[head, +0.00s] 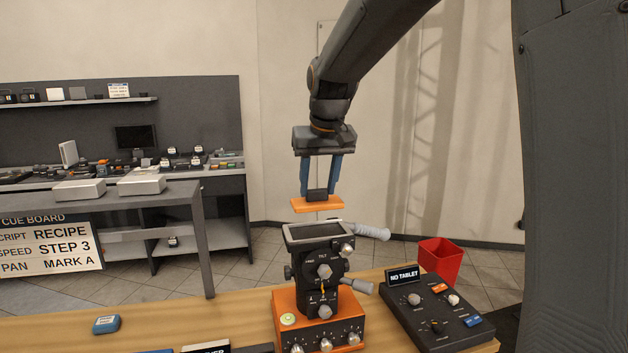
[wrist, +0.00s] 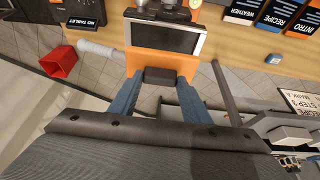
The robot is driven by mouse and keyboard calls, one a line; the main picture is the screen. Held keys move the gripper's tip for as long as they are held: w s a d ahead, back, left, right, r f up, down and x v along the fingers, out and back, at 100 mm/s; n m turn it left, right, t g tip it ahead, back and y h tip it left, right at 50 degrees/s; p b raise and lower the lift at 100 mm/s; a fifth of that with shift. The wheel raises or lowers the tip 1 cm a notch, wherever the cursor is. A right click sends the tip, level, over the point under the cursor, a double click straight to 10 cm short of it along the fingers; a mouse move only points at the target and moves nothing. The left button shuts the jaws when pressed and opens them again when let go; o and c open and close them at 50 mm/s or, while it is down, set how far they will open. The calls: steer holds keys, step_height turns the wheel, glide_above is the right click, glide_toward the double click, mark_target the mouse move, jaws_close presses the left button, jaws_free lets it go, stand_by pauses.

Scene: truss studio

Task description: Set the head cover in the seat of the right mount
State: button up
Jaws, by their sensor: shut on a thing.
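My gripper (head: 319,192) is shut on the dark block on top of the head cover, a flat orange plate (head: 317,205). It holds the plate roughly level in the air, just above the mount. The black mount (head: 322,272) stands upright on an orange base (head: 290,308) with silver knobs and has a dark, rectangular, rimmed seat (head: 313,233) on top. A visible gap separates plate and seat in the head view. In the wrist view the orange plate (wrist: 150,64) overlaps part of the seat (wrist: 168,38), hiding its near edge. No second mount shows clearly.
Grey handles (head: 368,232) stick out to the right of the mount. A black control panel (head: 430,318) with a "NO TABLET" sign (head: 403,275) stands right of it. A red bin (head: 440,260) is behind. A small blue item (head: 106,324) lies on the wooden table; cards (wrist: 280,12) show in the wrist view.

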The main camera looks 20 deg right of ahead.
mark_target(318, 202)
steer(key=shift+f+b, duration=1.85)
steer(key=shift+f, duration=0.35)
steer(key=shift+s+f, duration=0.1)
steer(key=shift+f, duration=0.55)
steer(key=shift+s+f, duration=0.1)
steer(key=shift+f, duration=0.45)
steer(key=o, duration=1.4)
